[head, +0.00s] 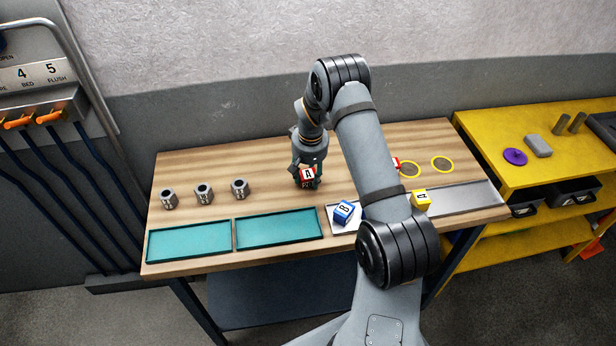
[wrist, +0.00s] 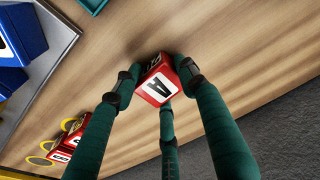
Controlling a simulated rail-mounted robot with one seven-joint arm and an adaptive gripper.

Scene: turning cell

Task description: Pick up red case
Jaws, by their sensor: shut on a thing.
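A red case (head: 308,174) with a white panel and a black letter A is in my gripper (head: 306,168), over the middle of the wooden table. In the wrist view the red case (wrist: 155,90) sits tilted between the dark green fingers of my gripper (wrist: 157,82), which are shut on it. I cannot tell how far its underside is from the table. A second red object (head: 396,162) shows partly behind my arm, beside a yellow ring. Red cases (wrist: 76,138) also show at the lower left of the wrist view.
Blue case (head: 344,212) and yellow case (head: 421,199) rest at the grey tray (head: 470,195). Two teal trays (head: 190,240) line the table's front left, with three grey nuts (head: 204,194) behind them. Yellow rings (head: 442,164) mark the right side. A yellow shelf (head: 490,150) stands at right.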

